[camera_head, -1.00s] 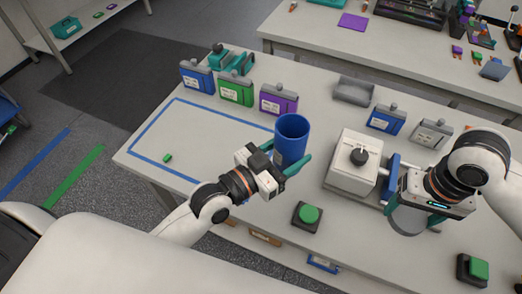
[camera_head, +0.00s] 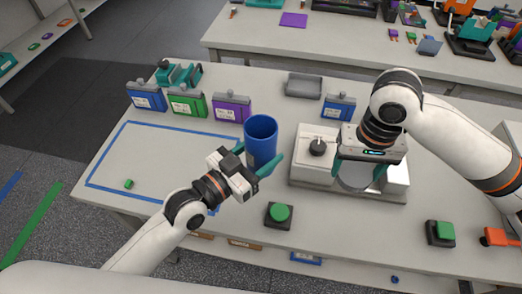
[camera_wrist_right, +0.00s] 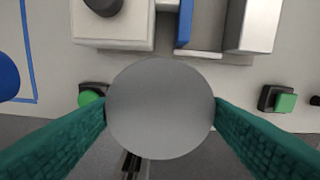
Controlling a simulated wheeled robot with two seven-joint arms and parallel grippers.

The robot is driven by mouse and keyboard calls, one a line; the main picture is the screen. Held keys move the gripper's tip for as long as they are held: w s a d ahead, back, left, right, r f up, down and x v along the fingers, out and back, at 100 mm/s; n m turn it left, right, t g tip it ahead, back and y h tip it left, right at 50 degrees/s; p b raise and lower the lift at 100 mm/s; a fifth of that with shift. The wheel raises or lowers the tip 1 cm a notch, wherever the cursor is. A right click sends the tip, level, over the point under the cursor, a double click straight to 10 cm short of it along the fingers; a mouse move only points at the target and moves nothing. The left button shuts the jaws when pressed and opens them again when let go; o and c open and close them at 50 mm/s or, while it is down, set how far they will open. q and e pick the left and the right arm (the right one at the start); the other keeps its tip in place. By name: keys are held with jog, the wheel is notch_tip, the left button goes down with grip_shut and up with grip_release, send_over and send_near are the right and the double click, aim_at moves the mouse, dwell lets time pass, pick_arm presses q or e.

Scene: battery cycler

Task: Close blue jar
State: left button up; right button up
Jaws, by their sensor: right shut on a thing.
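The open blue jar (camera_head: 261,143) stands upright near the middle of the bench in the head view, its mouth facing up. My left gripper (camera_head: 254,160) has its teal fingers on either side of the jar and appears closed on it. My right gripper (camera_head: 359,172) is shut on a round grey lid (camera_wrist_right: 160,108), held flat between its fingertips. In the head view the lid (camera_head: 354,183) is partly hidden by the gripper and hangs in front of the white machine, to the right of the jar and apart from it.
The white machine (camera_head: 312,169) with a black knob stands right of the jar. Green buttons (camera_head: 279,213) and (camera_head: 441,232) sit near the front edge. Blue, green and purple boxes (camera_head: 232,109) and a grey tray (camera_head: 303,85) line the back. The blue-taped area at left is mostly clear.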

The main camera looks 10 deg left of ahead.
pick_arm(q)
jog(key=shift+w+a, duration=0.15)
pick_arm(e)
jog(key=w+a+r, duration=0.3)
jog(key=a+r, duration=0.3)
jog(key=a, duration=0.2)
jog(key=w+a+r, duration=0.4)
jog(key=a+r, duration=0.2)
jog(key=a, duration=0.1)
jog(key=s+a+r+n, duration=0.2)
jog(key=s+a+r, duration=0.2)
jog(key=a, duration=0.1)
jog(key=shift+s, duration=0.2)
jog(key=shift+f, duration=0.1)
jog(key=shift+f, duration=2)
